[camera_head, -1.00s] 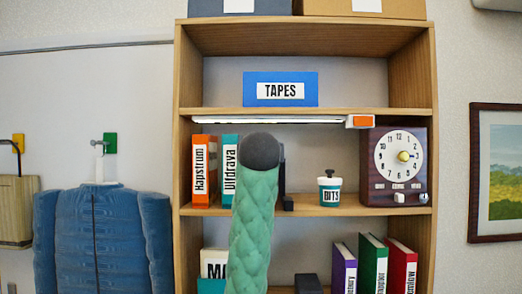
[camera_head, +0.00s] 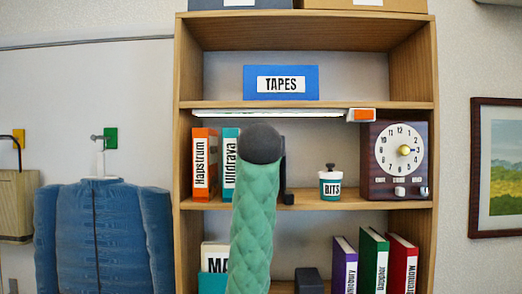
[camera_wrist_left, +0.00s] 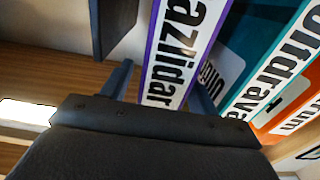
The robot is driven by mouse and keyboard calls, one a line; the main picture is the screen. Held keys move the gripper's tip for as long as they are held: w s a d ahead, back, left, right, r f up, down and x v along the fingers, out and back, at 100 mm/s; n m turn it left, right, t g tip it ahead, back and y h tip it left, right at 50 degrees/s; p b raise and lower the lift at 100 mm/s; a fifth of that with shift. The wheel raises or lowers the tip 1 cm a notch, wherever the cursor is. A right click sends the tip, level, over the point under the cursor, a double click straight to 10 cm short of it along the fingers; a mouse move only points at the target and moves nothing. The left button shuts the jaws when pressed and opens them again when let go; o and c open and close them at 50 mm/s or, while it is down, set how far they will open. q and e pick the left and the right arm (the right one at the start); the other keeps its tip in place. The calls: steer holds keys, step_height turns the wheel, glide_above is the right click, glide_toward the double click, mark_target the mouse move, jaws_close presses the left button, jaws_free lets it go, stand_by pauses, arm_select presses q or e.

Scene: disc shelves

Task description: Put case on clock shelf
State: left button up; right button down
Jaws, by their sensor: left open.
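A purple case (camera_wrist_left: 182,45) with a white label reading "azlidar" stands in the left wrist view. My left gripper (camera_wrist_left: 160,85) is open, with one finger on each side of the case's near end; I cannot tell whether either touches it. In the head view my green-sleeved arm hides this gripper and the purple case. The clock shelf (camera_head: 310,203) is the middle board. It bears the dark clock (camera_head: 396,188) at right, a "BITS" jar (camera_head: 330,189), and an orange case (camera_head: 204,165) and a teal case (camera_head: 230,158) at left. My right gripper is not in view.
A lit lamp bar (camera_head: 268,114) hangs under the board above. A dark bookend (camera_head: 287,190) stands just right of my arm. Free room lies between it and the jar. Purple, green and red books (camera_head: 374,262) stand on the lower shelf.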

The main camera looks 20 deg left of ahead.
arm_select(q)
steer(key=b+v, duration=0.3)
steer(key=v, duration=0.7)
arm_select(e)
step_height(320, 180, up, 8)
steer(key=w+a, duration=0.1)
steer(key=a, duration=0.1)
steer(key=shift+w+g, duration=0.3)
